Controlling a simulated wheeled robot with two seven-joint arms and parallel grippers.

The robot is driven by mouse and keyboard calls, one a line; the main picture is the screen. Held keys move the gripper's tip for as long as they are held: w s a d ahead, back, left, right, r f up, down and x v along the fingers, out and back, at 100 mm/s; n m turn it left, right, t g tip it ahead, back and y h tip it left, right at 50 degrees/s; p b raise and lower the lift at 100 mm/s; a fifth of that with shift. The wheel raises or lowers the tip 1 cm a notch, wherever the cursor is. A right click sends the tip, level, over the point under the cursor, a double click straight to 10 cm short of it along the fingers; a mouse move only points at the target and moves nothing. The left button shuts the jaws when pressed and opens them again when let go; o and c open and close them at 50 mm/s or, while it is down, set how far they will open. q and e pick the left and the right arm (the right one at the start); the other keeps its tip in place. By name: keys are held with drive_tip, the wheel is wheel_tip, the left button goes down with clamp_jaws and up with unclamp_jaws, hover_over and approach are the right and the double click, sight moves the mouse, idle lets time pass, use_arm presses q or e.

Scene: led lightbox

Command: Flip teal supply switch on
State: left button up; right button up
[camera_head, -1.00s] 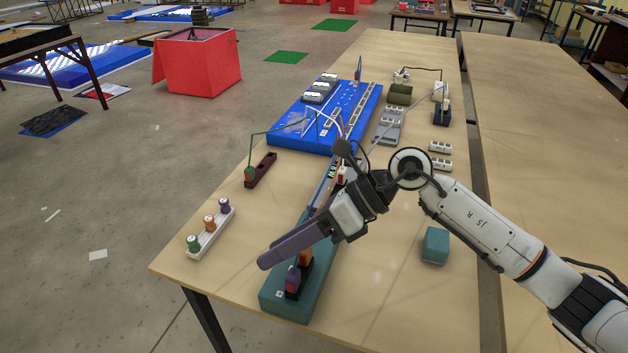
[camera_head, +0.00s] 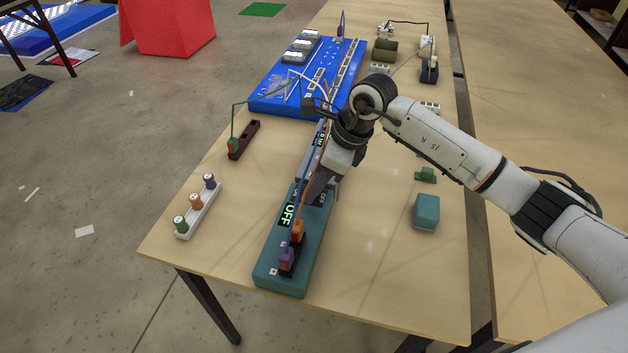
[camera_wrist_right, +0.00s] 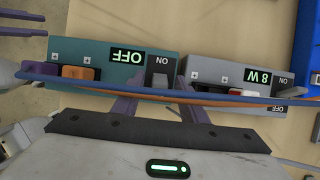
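The teal supply (camera_head: 276,262) lies along the table's near part, and its lit display (camera_head: 287,214) reads OFF. In the right wrist view, the supply (camera_wrist_right: 95,47) is at upper left. Its grey switch (camera_wrist_right: 163,66) sits beside the display, with an ON mark near it; cables partly cover that end. My right gripper (camera_head: 318,192) is low over the switch end of the supply. In the wrist view, the right gripper (camera_wrist_right: 158,88) has its fingers apart, one toward each side of the switch, with nothing held. Contact cannot be told. My left gripper is not in view.
A grey unit (camera_wrist_right: 215,72) with a lit display stands beside the supply. Orange and blue cables (camera_wrist_right: 100,80) cross before the fingers. A purple and an orange plug (camera_head: 297,231) sit on the supply. A white holder (camera_head: 197,212), teal block (camera_head: 427,211) and blue board (camera_head: 268,98) are nearby.

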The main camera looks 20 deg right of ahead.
drive_tip(key=shift+w+a+f, duration=0.1)
drive_tip(key=shift+a+f, duration=0.05)
drive_tip(key=shift+f, duration=0.3)
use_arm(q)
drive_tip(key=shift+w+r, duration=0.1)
use_arm(e)
drive_tip(key=shift+c, duration=0.4)
clamp_jaws()
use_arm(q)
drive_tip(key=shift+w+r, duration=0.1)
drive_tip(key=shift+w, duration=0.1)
